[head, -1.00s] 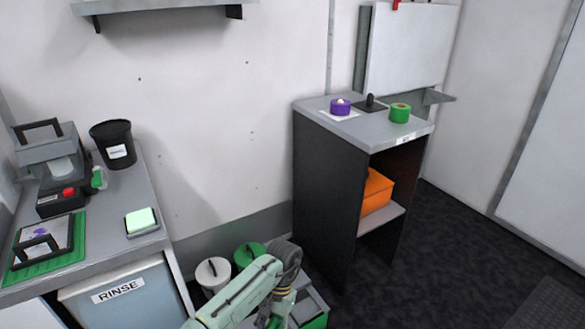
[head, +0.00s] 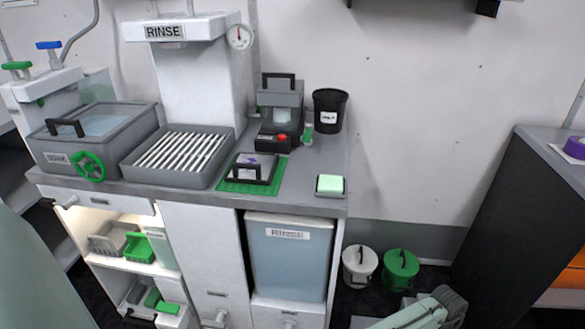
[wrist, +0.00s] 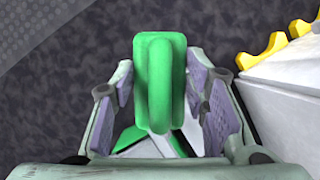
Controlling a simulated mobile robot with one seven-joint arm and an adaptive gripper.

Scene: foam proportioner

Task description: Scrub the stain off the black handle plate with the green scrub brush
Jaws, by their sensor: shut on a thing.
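The green scrub brush (wrist: 160,85) is in my gripper (wrist: 163,105) in the wrist view, between the two fingers, with its looped green handle toward the camera. Its bristle side is hidden. The plate with the black handle (head: 248,173) lies on a green mat (head: 228,187) on the counter in the head view. A small purple stain (head: 247,160) shows on the plate, partly behind the handle. My gripper is out of the head view, where only part of my arm shows at the bottom right, well away from the plate.
A slatted grey tray (head: 185,155) stands left of the mat, and a grey machine (head: 280,105) and black bin (head: 329,110) behind it. White (head: 359,265) and green (head: 400,266) buckets stand on the floor.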

